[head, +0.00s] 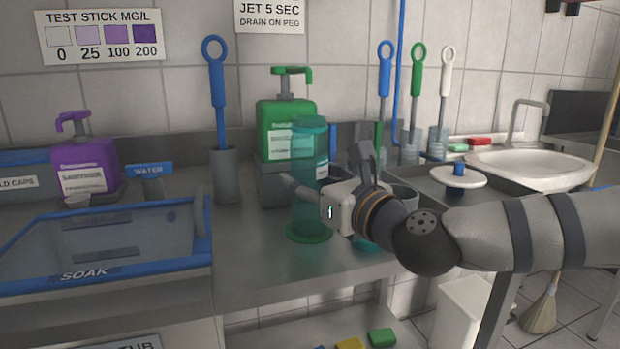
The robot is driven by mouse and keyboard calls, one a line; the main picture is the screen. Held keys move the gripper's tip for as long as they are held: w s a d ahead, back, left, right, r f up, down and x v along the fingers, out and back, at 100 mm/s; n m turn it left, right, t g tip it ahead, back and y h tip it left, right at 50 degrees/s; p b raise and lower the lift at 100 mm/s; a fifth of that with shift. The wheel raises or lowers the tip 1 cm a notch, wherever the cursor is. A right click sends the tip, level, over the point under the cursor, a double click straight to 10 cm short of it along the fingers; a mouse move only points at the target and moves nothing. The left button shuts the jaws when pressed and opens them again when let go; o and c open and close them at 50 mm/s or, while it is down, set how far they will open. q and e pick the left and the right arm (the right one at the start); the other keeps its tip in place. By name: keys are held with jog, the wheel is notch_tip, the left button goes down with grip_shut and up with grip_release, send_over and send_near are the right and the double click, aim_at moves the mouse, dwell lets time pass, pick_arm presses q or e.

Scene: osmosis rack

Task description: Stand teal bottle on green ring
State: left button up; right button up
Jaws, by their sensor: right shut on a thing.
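The teal bottle (306,150) is a tall see-through cylinder, upright in front of the green pump bottle. My right gripper (308,190) comes in from the right and is shut on the bottle at about mid-height. The green ring (309,234) lies on the steel counter at the bottle's lower end. The bottle's base appears over the ring, but I cannot tell if it touches or hovers slightly. My left gripper is not in view.
A blue-rimmed soak tub (140,267) is at the left, with a purple pump bottle (85,168) behind it. A green pump bottle (284,125) stands close behind the teal bottle. A brush holder (225,175) stands left of it. A teal item (368,246) shows partly under my right gripper.

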dwell(0.3)
jog(key=o, duration=1.9)
jog(key=shift+v, duration=1.1)
jog(key=shift+p+v, duration=0.85)
jog(key=shift+v, duration=3.1)
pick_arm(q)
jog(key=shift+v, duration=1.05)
pick_arm(e)
jog(key=shift+f, duration=0.15)
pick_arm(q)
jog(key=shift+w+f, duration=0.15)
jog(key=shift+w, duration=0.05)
